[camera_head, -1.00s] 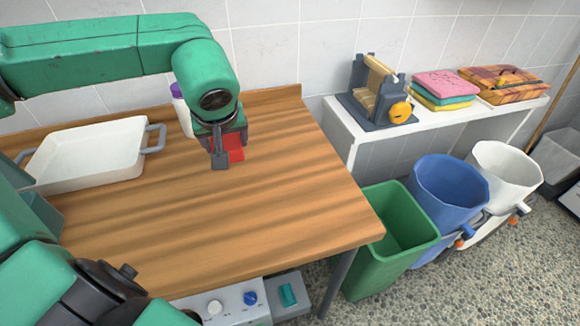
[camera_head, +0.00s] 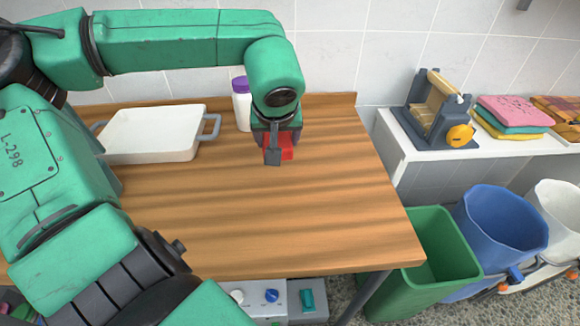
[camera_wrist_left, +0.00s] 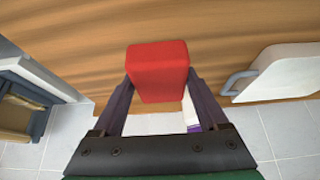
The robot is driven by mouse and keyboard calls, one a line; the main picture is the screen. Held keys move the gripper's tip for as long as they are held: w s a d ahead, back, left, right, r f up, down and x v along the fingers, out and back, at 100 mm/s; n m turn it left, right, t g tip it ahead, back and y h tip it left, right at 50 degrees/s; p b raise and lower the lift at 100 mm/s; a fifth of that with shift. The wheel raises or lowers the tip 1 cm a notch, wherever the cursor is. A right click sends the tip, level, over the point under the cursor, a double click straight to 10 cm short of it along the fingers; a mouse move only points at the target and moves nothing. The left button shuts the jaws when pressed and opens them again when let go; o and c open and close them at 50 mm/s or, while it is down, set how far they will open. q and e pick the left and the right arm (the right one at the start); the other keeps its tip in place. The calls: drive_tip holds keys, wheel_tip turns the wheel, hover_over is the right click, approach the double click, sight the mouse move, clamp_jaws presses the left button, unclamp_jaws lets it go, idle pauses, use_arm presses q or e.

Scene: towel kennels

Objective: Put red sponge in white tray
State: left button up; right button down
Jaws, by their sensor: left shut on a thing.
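The red sponge (camera_head: 286,151) is between the fingers of my left gripper (camera_head: 273,150), over the right part of the wooden table. In the left wrist view the red sponge (camera_wrist_left: 157,68) is clamped between the two fingers of my left gripper (camera_wrist_left: 157,88). I cannot tell whether it touches the table. The white tray (camera_head: 152,134), with grey handles, lies on the table to the left of the gripper and looks empty. The wrist view shows the tray's edge (camera_wrist_left: 285,72) at the right. My right gripper is not in view.
A white bottle with a purple cap (camera_head: 241,103) stands just behind my left gripper. The wooden table (camera_head: 300,220) is clear in front. To the right are a white shelf (camera_head: 410,146) with folded towels (camera_head: 512,113), a green bin (camera_head: 432,262) and a blue bucket (camera_head: 502,228).

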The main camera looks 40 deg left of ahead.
sight(174, 144)
use_arm(q)
drive_tip(key=shift+a, duration=0.1)
